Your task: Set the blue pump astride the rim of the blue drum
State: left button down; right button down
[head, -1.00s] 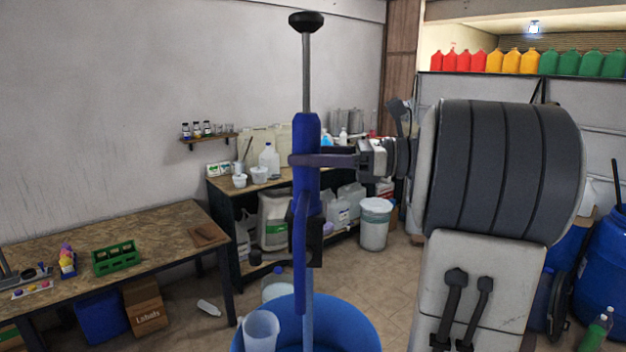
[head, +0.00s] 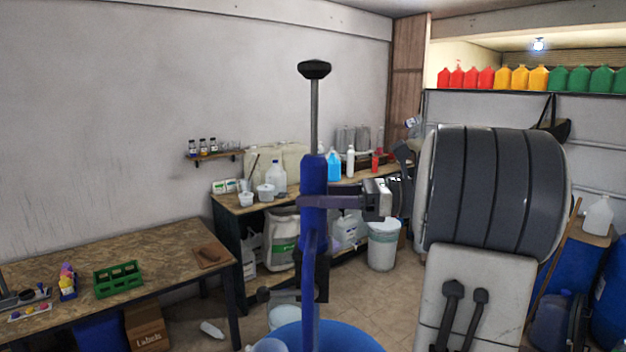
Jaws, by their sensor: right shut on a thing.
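The blue pump (head: 314,175) stands upright in the middle of the head view, with a black knob on a grey rod at its top and a blue hose down its front. My right gripper (head: 330,202) is shut on the pump's upper body, its arm coming in from the right. The blue drum (head: 345,338) is at the bottom edge, mostly cut off. The pump's lower end overlaps the drum in the picture and runs out of frame, so I cannot tell whether it straddles the rim. My left gripper is not in view.
A translucent container (head: 266,345) shows at the drum's left. A wooden table (head: 150,250) with a green rack (head: 117,279) stands at left. A cluttered bench (head: 245,207) is behind. A lidded white bucket (head: 383,245) stands on the floor. More blue drums (head: 612,285) are at far right.

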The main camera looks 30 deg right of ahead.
send_over(315, 348)
jog(key=s+a, duration=0.1)
jog(key=s, duration=0.1)
notch_tip(315, 348, down, 25)
jog(key=shift+a+r, duration=0.15)
notch_tip(315, 348, down, 9)
jog(key=shift+r, duration=0.1)
jog(key=shift+f+b, duration=0.4)
notch_tip(315, 348, down, 35)
jog(key=b, duration=2.6)
jog(key=shift+r+b, duration=0.15)
jog(key=shift+b, duration=0.15)
dwell(0.6)
jog(key=shift+c, duration=0.7)
grip_release()
